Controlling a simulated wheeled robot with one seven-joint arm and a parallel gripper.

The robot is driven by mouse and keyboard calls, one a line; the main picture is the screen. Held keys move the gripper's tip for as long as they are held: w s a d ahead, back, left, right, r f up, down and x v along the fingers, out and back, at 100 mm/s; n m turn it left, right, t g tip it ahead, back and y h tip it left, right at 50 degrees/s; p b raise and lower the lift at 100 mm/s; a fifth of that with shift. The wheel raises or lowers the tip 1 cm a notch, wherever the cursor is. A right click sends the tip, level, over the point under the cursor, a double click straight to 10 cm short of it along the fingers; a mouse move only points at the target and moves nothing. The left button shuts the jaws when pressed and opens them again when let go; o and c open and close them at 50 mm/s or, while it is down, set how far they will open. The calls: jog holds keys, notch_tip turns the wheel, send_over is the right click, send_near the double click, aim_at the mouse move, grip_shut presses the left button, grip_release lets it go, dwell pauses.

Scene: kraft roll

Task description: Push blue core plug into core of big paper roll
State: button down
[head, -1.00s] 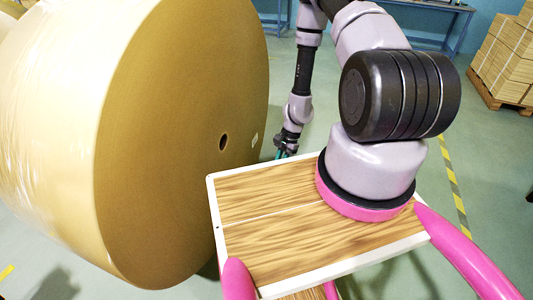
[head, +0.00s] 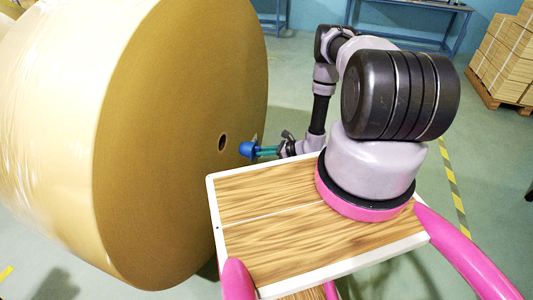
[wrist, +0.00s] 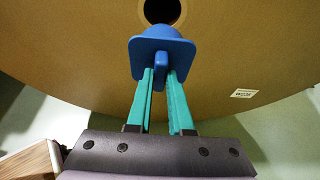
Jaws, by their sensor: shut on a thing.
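The big paper roll (head: 170,150) stands at the left with its flat brown end facing my arm. Its core (head: 222,142) is a small dark hole in that end; it also shows at the top of the wrist view (wrist: 162,11). My gripper (head: 262,151) is shut on the blue core plug (head: 247,149). In the wrist view the plug (wrist: 161,52) sits between the tips of the green fingers, its rounded nose toward the roll. The plug is outside the core, apart from the hole in the head view and just below it in the wrist view.
A small white label (wrist: 244,93) is on the roll's end, right of the core. A pallet of stacked boxes (head: 503,55) stands at the back right, and a blue bench (head: 410,10) is behind. Green floor lies open between.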

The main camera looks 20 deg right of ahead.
aim_at(241, 145)
jog(key=shift+w+a, duration=0.55)
jog(key=shift+a, duration=0.25)
jog(key=shift+w+a, duration=0.55)
jog(key=shift+a, duration=0.2)
jog(key=shift+w+a, duration=0.55)
jog(key=shift+a, duration=0.25)
jog(key=shift+d+r, duration=0.1)
jog(key=shift+r, duration=0.2)
jog(key=shift+a, duration=0.25)
jog(key=shift+w+a, duration=0.5)
jog(key=shift+a, duration=0.05)
jog(key=shift+w+a, duration=0.15)
jog(key=shift+a, duration=0.05)
jog(key=shift+w+a, duration=0.4)
jog(key=shift+a, duration=0.2)
jog(key=shift+w+a, duration=0.1)
jog(key=shift+a, duration=0.05)
jog(key=shift+w+a, duration=0.45)
jog(key=shift+a, duration=0.15)
